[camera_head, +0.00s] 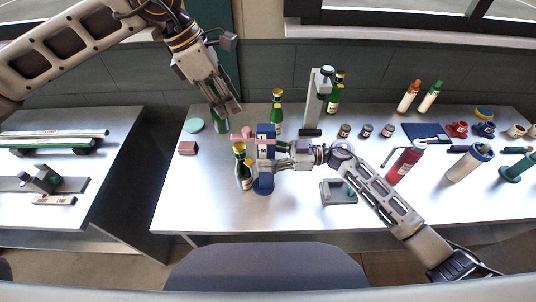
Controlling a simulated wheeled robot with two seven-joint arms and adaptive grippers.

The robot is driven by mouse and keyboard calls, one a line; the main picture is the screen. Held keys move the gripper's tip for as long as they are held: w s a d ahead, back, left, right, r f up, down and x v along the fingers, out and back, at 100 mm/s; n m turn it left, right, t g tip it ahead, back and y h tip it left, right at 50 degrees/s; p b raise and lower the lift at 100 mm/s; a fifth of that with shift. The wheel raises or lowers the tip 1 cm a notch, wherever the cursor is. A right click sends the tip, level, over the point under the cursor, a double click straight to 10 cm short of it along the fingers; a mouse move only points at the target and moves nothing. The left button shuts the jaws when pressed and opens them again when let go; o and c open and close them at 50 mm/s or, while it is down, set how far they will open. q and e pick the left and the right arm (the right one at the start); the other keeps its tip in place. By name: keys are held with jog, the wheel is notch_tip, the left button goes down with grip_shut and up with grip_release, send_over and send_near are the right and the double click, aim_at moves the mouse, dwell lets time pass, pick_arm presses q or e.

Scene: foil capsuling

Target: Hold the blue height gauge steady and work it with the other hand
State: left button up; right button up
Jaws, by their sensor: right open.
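The blue height gauge (264,185) stands upright on the metal table, with a pink arm (242,136) reaching out to the left near its top. My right gripper (279,156) is open at the gauge's right side, its fingers close to the blue post; I cannot tell if they touch it. A green bottle with a gold neck (242,170) stands just left of the gauge. My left gripper (221,108) is higher and to the left, pointing down, with something green between or behind its fingers. Whether it holds this is unclear.
Another green bottle (277,112) stands behind the gauge, near a grey upright machine (318,100). A pink block (187,148) and green disc (194,125) lie left. Small jars (366,130), a red bottle (404,163) and a grey stand (338,192) are right. The front left is clear.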

grip_shut()
dwell(1.2)
